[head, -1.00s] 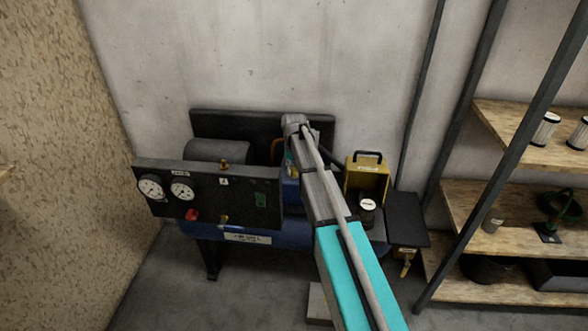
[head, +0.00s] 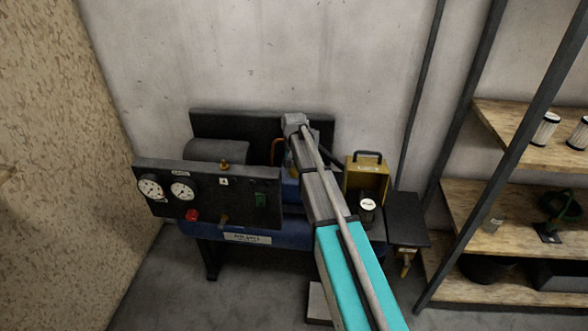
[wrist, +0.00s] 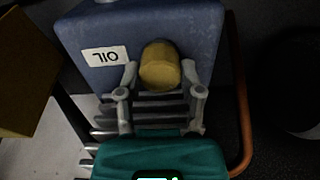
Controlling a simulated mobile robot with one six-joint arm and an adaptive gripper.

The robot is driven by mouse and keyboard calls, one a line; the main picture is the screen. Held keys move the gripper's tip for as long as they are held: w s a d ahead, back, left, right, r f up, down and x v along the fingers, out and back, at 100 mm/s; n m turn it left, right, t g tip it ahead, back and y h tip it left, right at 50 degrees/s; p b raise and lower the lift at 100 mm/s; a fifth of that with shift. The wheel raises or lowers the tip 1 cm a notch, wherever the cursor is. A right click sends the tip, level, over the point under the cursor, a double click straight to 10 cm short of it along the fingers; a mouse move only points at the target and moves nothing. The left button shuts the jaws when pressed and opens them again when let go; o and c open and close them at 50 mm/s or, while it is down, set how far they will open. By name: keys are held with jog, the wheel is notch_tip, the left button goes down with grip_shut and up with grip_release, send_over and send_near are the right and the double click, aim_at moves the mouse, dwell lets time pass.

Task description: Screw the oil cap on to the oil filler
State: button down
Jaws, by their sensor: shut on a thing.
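The yellow oil cap (wrist: 160,66) is between the fingers of my gripper (wrist: 160,82) in the wrist view. My gripper is shut on it. The cap sits against the blue block (wrist: 185,25) that bears a white OIL label (wrist: 104,60). The oil filler itself is hidden behind the cap, so I cannot tell how far the cap is seated. In the head view my arm reaches to the blue compressor (head: 290,240), and its own links hide the gripper and the cap.
A black panel (head: 240,205) with two gauges stands left of my arm. A yellow box (head: 367,175) with a handle and a white-topped canister (head: 367,206) are close on the right. A copper pipe (wrist: 240,110) curves beside my gripper. Wooden shelves (head: 490,240) are farther right.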

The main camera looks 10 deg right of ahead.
jog(key=m, duration=0.3)
jog(key=shift+m, duration=2.3)
jog(key=shift+c, duration=0.8)
grip_release()
jog(key=shift+c, duration=0.8)
